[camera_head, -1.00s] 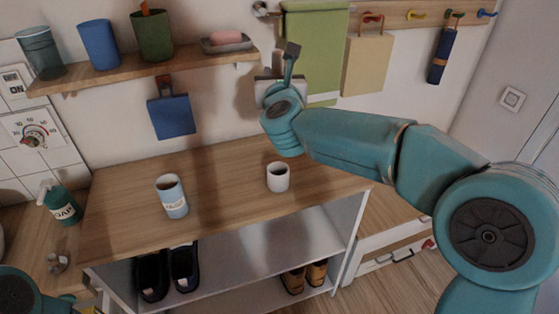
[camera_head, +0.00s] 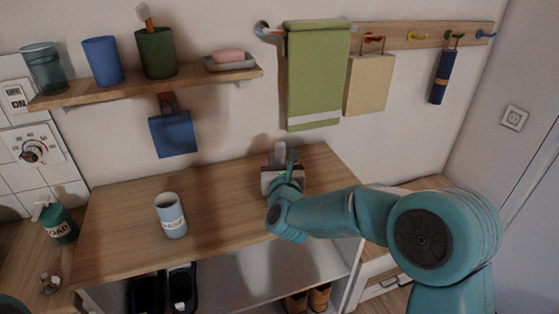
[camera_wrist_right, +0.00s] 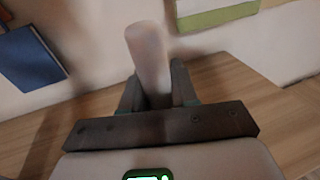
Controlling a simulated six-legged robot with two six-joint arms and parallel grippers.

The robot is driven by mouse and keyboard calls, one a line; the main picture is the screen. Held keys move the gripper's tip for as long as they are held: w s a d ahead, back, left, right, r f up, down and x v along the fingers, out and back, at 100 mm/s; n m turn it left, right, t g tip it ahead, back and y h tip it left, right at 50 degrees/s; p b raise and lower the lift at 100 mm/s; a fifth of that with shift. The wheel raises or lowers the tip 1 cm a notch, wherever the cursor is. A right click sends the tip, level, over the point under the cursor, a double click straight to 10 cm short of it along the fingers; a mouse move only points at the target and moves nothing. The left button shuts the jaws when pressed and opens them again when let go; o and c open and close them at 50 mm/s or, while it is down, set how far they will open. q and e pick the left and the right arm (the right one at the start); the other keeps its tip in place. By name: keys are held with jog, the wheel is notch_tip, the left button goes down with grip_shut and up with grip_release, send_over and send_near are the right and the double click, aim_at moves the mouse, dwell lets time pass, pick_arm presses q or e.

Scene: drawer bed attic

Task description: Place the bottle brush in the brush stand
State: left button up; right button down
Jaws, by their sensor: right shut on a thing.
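My right gripper (camera_head: 281,158) is shut on a pale, rounded, blurred cylinder, apparently the bottle brush (camera_wrist_right: 150,58). In the right wrist view it stands out between the two dark fingers. In the head view the gripper is low over the back right of the wooden top, and only a small grey part of the held thing shows. The white cup seen there earlier is hidden behind my right gripper and wrist. A light blue labelled cup (camera_head: 171,217) stands upright to the left, apart from the gripper. I cannot tell which cup is the brush stand. My left gripper is not in view.
The wooden top (camera_head: 118,225) is clear around the blue cup. A green towel (camera_head: 315,80) hangs behind my right gripper, beside a beige board (camera_head: 369,85). A wall shelf (camera_head: 190,78) holds cups and a soap dish. A soap bottle (camera_head: 58,222) stands at left.

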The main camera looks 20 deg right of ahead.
jog(key=shift+s+r, duration=0.15)
jog(key=shift+b, duration=0.3)
jog(key=c, duration=0.9)
grip_release()
jog(key=shift+o, duration=0.2)
jog(key=shift+r+p, duration=0.1)
jog(key=shift+p, duration=0.3)
jog(key=b+v, duration=0.2)
jog(key=v, duration=0.9)
jog(key=shift+s, duration=0.4)
jog(key=shift+a, duration=0.1)
